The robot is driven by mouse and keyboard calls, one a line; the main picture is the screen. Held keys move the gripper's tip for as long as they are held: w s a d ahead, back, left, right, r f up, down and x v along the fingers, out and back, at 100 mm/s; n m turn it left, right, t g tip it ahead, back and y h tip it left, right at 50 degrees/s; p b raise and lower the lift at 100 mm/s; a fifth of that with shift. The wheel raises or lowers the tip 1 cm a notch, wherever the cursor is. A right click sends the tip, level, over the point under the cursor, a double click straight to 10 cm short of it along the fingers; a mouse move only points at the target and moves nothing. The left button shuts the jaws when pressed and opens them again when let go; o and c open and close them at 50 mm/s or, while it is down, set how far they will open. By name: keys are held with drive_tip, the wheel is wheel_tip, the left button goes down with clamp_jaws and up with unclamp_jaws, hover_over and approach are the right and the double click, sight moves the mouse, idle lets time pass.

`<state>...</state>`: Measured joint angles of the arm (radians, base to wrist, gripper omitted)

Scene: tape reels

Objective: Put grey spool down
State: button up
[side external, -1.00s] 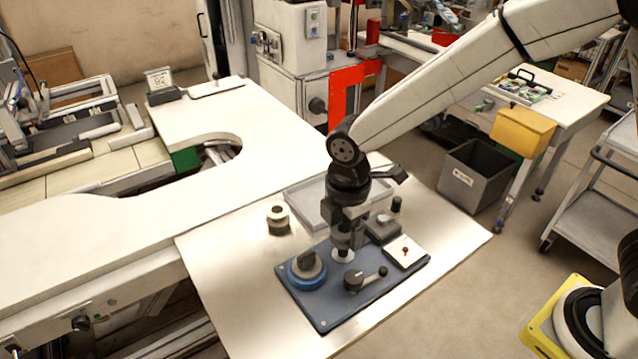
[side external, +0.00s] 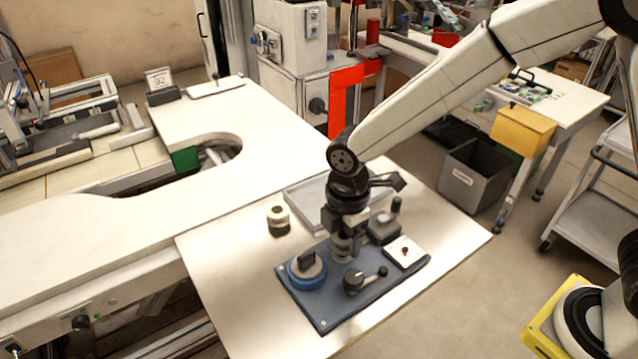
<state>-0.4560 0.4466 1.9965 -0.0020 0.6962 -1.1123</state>
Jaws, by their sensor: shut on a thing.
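My gripper (side external: 345,239) points down over the back middle of the blue-grey base plate (side external: 325,318). It is shut on the grey spool (side external: 343,252), a small grey cylinder low between its fingers. The spool is partly hidden by the fingers. It is at or just above the plate; I cannot tell if it touches. To its left on the plate is a blue reel (side external: 297,278) with a dark knob on top.
A dark crank (side external: 355,280) stands on the plate just in front of the gripper. A white square pad (side external: 411,259) and a dark block (side external: 382,232) lie to the right. A cream-and-dark spool (side external: 278,218) stands left behind the plate. A shallow grey tray (side external: 302,197) is behind.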

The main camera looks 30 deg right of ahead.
drive_tip(key=o, duration=1.1)
drive_tip(key=shift+o, duration=0.2)
drive_tip(key=shift+r, duration=0.1)
wheel_tip(320, 180, up, 13)
drive_tip(key=s+d+f+m, duration=0.1)
drive_tip(key=d+f+m, duration=0.1)
drive_tip(key=d+m, duration=0.1)
drive_tip(key=d+f+m+t, duration=0.1)
drive_tip(key=d+f+m, duration=0.1)
drive_tip(key=d+m, duration=0.1)
drive_tip(key=s+d+f+m, duration=0.1)
drive_tip(key=d+f+m, duration=0.1)
drive_tip(key=d+m, duration=0.1)
drive_tip(key=shift+s+d+f, duration=0.15)
drive_tip(key=shift+d, duration=0.25)
drive_tip(key=shift+s+d+f, duration=0.1)
drive_tip(key=shift+s+d, duration=0.05)
drive_tip(key=shift+d, duration=0.25)
drive_tip(key=s+d+f+m, duration=0.1)
drive_tip(key=s+d+m, duration=0.1)
drive_tip(key=m, duration=0.1)
drive_tip(key=s+d+f+m+t, duration=0.1)
drive_tip(key=d+f+m, duration=0.1)
drive_tip(key=m, duration=0.1)
drive_tip(key=s+d+f+m, duration=0.1)
drive_tip(key=s+d+m, duration=0.1)
drive_tip(key=d+m, duration=0.1)
drive_tip(key=shift+s+d+f+t, duration=0.1)
drive_tip(key=shift+s+f+t, duration=0.2)
drive_tip(key=shift+s, duration=0.05)
